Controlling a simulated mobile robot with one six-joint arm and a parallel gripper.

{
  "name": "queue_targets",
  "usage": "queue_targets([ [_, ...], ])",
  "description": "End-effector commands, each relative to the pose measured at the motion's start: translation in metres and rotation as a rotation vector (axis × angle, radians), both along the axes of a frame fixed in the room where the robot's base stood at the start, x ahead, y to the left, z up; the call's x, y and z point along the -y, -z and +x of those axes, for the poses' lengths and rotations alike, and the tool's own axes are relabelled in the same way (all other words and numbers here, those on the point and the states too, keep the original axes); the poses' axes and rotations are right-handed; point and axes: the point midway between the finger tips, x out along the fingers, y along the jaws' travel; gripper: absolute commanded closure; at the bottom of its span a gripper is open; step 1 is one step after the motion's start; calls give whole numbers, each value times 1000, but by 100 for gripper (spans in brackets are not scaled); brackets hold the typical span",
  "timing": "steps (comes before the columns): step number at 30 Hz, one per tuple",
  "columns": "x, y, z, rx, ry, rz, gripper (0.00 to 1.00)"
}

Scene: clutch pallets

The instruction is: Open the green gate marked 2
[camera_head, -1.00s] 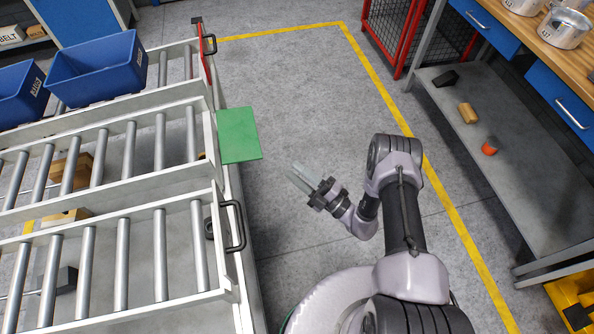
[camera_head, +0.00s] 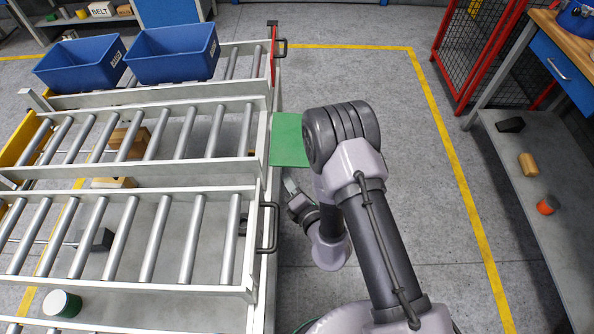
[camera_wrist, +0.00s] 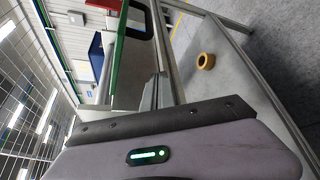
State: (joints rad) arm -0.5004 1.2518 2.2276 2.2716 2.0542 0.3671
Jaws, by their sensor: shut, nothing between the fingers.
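The green gate (camera_head: 288,142) is a flat panel at the right end of the middle roller lane. It juts out past the lane's end with its broad face towards the head camera; my arm covers its right side. No number is readable on it. In the wrist view a long green edge (camera_wrist: 120,52) runs close by the fingers. My gripper (camera_head: 289,186) is just below the panel's near edge in the head view, partly hidden by my arm. In the wrist view its fingers (camera_wrist: 155,92) are together and empty. I cannot tell whether they touch the gate.
The near lane has a dark handle (camera_head: 268,228) at its end. The far lane has a red gate (camera_head: 272,68). Blue bins (camera_head: 172,55) stand on the far lane. A workbench with a lower shelf (camera_head: 535,200) is at the right. The floor between is clear.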

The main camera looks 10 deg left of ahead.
Motion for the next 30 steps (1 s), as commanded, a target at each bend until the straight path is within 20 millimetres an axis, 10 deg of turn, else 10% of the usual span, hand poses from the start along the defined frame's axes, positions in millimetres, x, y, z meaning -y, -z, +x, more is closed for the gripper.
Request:
queue_targets([
  [5, -24, 11, 29, 2, 2, 4, 100],
  [30, 14, -24, 42, 14, 2, -63, 100],
])
